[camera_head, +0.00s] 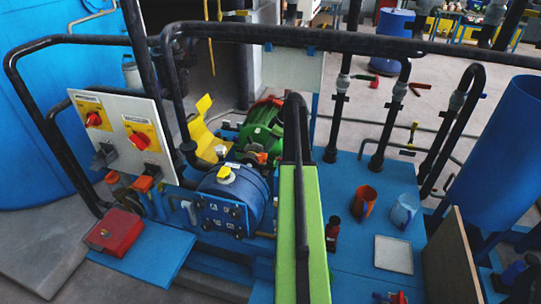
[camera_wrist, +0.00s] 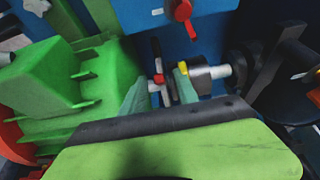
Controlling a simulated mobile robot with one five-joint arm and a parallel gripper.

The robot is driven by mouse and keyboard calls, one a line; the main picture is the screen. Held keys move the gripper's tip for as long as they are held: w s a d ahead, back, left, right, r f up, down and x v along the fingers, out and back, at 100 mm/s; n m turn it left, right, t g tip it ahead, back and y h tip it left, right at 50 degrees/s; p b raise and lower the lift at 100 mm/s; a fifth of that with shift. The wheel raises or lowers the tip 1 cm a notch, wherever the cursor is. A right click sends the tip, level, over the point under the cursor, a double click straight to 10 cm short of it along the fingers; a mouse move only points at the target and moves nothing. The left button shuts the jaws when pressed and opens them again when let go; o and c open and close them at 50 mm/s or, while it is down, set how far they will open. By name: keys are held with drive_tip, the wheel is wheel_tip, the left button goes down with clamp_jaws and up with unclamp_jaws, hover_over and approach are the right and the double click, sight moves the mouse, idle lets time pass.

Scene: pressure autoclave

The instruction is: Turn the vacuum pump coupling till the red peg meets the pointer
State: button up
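In the wrist view, the two pale teal fingers of my gripper (camera_wrist: 160,92) stand apart, pointing away from the camera. A slim red peg (camera_wrist: 156,48) with pale metal parts shows between and just beyond their tips. I cannot tell whether the fingers touch it. A small yellow piece, perhaps the pointer (camera_wrist: 183,68), is just right of the peg, by the right fingertip. A dark round part on a pale shaft (camera_wrist: 222,70) lies to the right; the coupling's outline is partly hidden by the fingers. In the head view my gripper is not clearly visible.
The green motor (camera_wrist: 60,80) is close on the left in the wrist view; it also shows in the head view (camera_head: 262,128). The blue pump (camera_head: 235,200) stands in front of it. A red handle (camera_wrist: 183,10) is above the fingers. Black pipes (camera_head: 300,36) cross overhead.

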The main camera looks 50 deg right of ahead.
drive_tip(key=shift+w+f, duration=0.15)
drive_tip(key=shift+f, duration=0.35)
drive_tip(key=shift+a+r, duration=0.1)
drive_tip(key=shift+c, duration=0.2)
clamp_jaws()
idle(0.8)
